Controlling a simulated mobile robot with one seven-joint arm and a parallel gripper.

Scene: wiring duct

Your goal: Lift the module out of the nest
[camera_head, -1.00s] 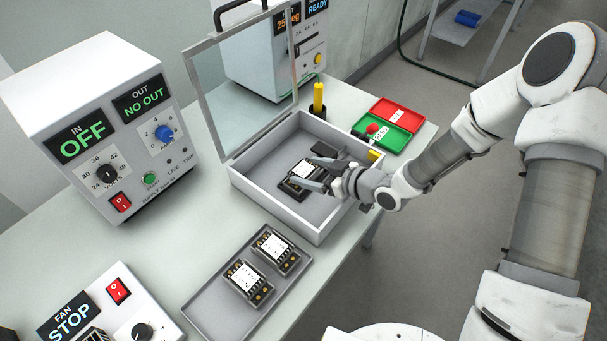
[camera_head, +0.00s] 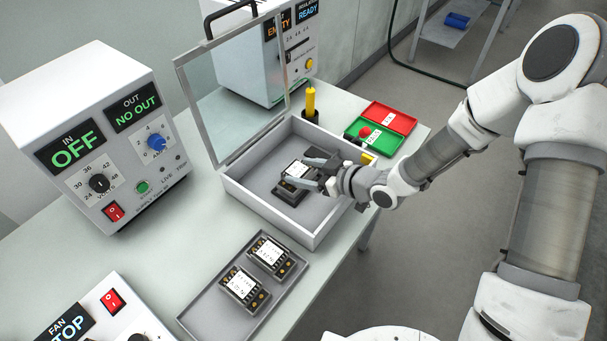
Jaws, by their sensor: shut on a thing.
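The module (camera_head: 297,170) is a small dark block with a white label on top. In the head view it is between the fingers of my gripper (camera_head: 304,172), which is shut on it from the right. The dark nest (camera_head: 290,194) shows below the module on the floor of the open grey box (camera_head: 243,202). The module appears raised a little above the nest. The fingers hide part of the module and of the nest, so the exact gap cannot be told.
The box's clear lid (camera_head: 232,95) stands open at the back left. A tray (camera_head: 203,318) with two similar modules lies in front. Red and green bins (camera_head: 392,117) and a yellow post (camera_head: 310,101) stand behind. A supply unit (camera_head: 85,130) is at left.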

